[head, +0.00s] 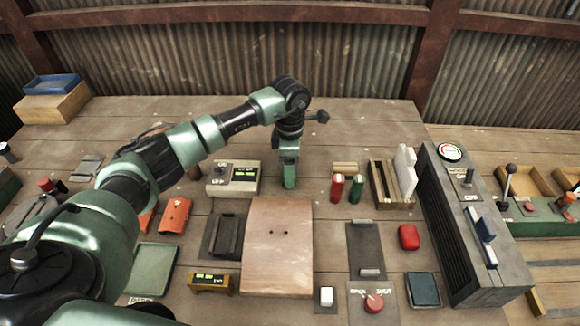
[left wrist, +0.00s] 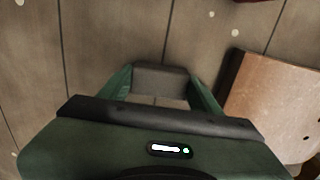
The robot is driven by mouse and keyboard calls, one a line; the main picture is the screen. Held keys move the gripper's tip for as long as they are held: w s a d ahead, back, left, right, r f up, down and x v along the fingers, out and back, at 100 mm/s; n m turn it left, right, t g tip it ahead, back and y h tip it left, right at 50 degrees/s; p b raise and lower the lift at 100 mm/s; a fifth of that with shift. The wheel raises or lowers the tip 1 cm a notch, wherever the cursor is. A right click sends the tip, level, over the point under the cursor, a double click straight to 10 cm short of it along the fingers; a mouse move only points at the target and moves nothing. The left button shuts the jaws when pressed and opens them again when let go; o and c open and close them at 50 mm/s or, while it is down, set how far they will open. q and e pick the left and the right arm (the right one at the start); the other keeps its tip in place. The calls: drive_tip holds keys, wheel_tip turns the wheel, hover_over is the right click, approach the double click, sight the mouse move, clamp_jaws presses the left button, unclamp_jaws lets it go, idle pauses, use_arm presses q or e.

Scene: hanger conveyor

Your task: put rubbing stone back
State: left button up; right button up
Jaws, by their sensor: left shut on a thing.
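My left gripper (head: 289,180) points down over the planks behind the copper-brown plate (head: 278,245). In the left wrist view its green fingers (left wrist: 160,98) are shut on a dark grey block, which I take to be the rubbing stone (left wrist: 160,78). The block is hidden in the head view. The plate's edge shows at the right of the wrist view (left wrist: 275,105). A dark tray (head: 208,245) with a dark piece in it lies left of the plate. A dark mat (head: 364,245) lies to its right. My right gripper is not in view.
A beige box with a display (head: 222,180) stands close left of the gripper. Red (head: 337,188) and green (head: 356,190) cylinders and a wooden rack (head: 376,186) with pale slabs stand to the right. A long grey console (head: 445,220) lies beyond. The back planks are clear.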

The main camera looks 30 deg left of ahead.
use_arm(q)
drive_tip(key=o, duration=1.4)
drive_tip(key=shift+r, duration=0.1)
wheel_tip(320, 180, up, 7)
drive_tip(key=shift+f+b, duration=0.1)
drive_tip(key=shift+b, duration=0.85)
drive_tip(key=shift+r, duration=0.45)
drive_tip(key=shift+s+f, duration=0.1)
